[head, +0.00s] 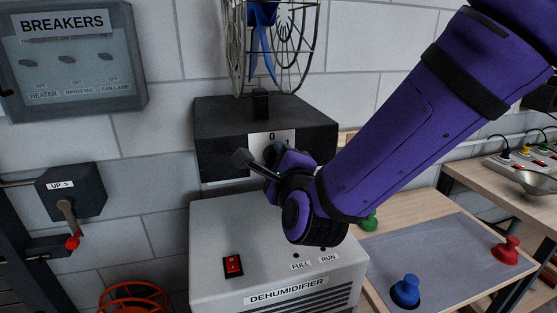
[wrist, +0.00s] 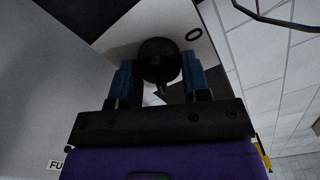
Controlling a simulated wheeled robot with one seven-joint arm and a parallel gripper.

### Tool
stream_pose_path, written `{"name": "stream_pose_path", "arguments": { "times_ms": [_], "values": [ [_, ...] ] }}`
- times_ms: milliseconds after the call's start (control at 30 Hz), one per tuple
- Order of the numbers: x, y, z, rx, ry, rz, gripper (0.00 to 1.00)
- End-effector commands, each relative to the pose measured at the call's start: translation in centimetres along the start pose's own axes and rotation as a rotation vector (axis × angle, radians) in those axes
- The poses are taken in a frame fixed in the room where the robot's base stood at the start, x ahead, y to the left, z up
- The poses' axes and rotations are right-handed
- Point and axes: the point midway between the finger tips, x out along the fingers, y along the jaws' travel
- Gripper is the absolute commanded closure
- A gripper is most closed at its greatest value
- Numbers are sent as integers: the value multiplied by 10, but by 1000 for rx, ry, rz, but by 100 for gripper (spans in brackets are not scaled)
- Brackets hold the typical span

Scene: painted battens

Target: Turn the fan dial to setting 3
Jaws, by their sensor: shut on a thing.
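The fan dial (wrist: 158,54) is a round black knob on a white plate (wrist: 178,18) in the wrist view. My gripper (wrist: 159,78) is shut on it, one blue finger on each side. A printed 0 shows on the plate to the upper right of the knob. In the head view the fan (head: 268,45) stands on a black box (head: 222,125). I cannot tell which setting the dial points to.
A white dehumidifier (head: 215,225) with a red switch (head: 233,266) stands below my wrist. A lever (head: 68,222) and breaker panel (head: 75,55) are at left. Right is a table with a grey mat (head: 440,245) and coloured knobbed pieces, including a blue one (head: 405,290).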

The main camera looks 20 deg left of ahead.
Motion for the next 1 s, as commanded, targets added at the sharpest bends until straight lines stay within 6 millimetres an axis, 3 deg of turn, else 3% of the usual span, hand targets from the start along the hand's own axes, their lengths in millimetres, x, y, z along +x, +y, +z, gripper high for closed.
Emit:
{"name": "stream_pose_path", "arguments": {
  "times_ms": [1000],
  "values": [
    [0, 5, 0, 930, 4, 3, 80]
  ]
}}
